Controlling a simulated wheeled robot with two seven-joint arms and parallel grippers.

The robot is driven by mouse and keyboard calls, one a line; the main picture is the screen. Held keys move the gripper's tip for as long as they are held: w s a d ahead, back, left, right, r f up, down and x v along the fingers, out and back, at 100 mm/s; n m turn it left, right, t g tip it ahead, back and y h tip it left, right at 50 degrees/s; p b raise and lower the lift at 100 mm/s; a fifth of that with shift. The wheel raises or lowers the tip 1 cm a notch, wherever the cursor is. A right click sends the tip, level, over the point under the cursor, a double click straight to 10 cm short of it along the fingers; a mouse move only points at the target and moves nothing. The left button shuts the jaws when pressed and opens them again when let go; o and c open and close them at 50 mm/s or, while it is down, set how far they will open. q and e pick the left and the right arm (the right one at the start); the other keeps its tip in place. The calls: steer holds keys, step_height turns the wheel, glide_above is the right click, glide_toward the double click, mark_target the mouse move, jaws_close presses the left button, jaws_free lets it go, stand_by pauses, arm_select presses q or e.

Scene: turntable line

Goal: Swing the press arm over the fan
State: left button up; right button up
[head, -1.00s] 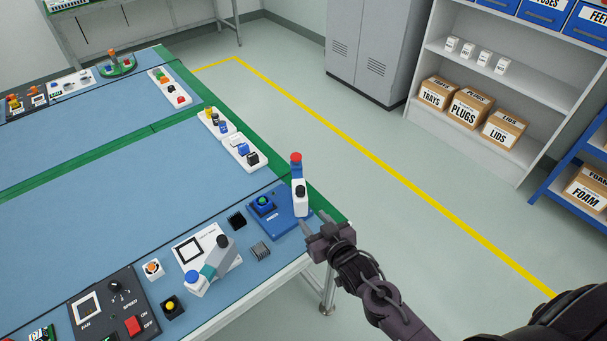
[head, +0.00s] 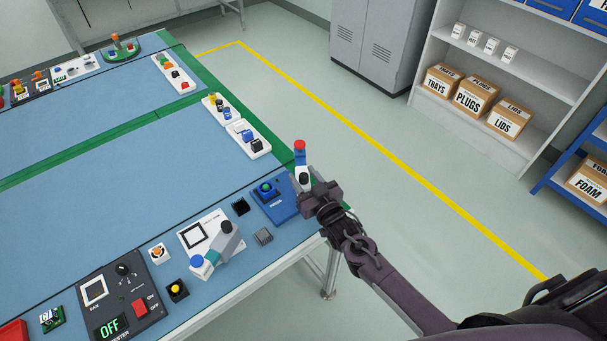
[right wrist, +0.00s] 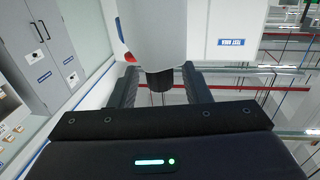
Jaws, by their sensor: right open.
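The press (head: 280,212) has a blue base near the right edge of the bench, with a blue block and green top on it. Its white post carries a blue arm with a red end (head: 300,147), pointing away from me. I cannot tell whether the green-topped piece is the fan. My right gripper (head: 304,187) is at the post, partly covering it. In the right wrist view, its two dark fingers (right wrist: 160,88) stand apart on either side of a black knob (right wrist: 159,78) under the white housing (right wrist: 165,35). Contact is not clear. My left gripper is out of view.
A white fixture with a grey and teal arm (head: 212,245) stands left of the press. A black square (head: 241,206) and a grey ribbed block (head: 263,236) lie between. The tester panel (head: 122,300) is nearer. White trays of parts (head: 248,140) line the far side.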

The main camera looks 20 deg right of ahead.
steer(key=shift+w, duration=0.35)
steer(key=shift+a, duration=0.1)
jaws_close()
